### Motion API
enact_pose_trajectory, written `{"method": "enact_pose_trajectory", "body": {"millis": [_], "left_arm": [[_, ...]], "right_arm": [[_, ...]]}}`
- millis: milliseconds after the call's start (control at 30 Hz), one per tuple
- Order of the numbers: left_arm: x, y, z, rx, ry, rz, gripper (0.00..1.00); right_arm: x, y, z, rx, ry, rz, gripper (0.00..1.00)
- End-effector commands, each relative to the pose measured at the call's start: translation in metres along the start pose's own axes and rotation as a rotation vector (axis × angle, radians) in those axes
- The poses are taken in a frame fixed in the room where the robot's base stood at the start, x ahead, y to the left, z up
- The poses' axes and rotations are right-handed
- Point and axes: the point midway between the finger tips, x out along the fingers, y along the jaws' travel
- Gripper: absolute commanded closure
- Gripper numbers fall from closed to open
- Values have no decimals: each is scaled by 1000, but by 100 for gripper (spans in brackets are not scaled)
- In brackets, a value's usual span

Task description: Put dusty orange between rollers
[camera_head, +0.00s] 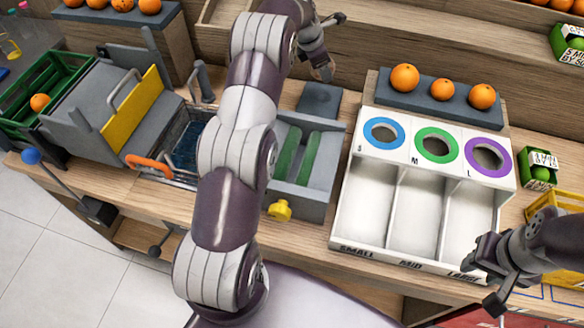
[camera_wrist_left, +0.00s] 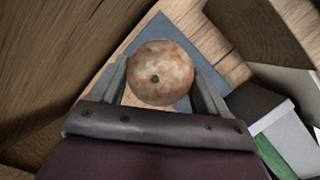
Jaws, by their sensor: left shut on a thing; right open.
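The dusty orange (camera_wrist_left: 160,72), pale with brownish patches and a dark stem spot, sits between the two fingers of my left gripper (camera_wrist_left: 166,85) in the left wrist view. That gripper is shut on it. In the head view my left gripper (camera_head: 325,70) is at the back of the counter, above and behind the grey roller box; I cannot make out the orange there. The green rollers (camera_head: 298,157) lie in the open grey box at the middle, partly beside my arm. My right gripper (camera_head: 492,282) is open and empty near the sorting tray's front right corner.
A white sorting tray (camera_head: 345,205) with blue, green and purple rings stands right of the rollers. Several oranges (camera_head: 404,78) rest on a grey stand behind it. A grey machine with a yellow plate (camera_head: 132,112) and a green crate (camera_head: 20,127) stand at left.

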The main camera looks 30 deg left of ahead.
Motion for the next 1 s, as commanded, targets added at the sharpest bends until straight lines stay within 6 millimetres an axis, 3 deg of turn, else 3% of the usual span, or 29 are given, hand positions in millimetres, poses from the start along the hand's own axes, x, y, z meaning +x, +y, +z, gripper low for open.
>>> {"method": "enact_pose_trajectory", "body": {"millis": [467,1000], "left_arm": [[-66,-64,-29,-1,-1,3,61],[-111,-147,-77,0,-1,3,61]], "right_arm": [[1,0,0,0,0,0,57],[9,0,1,0,0,0,57]]}}
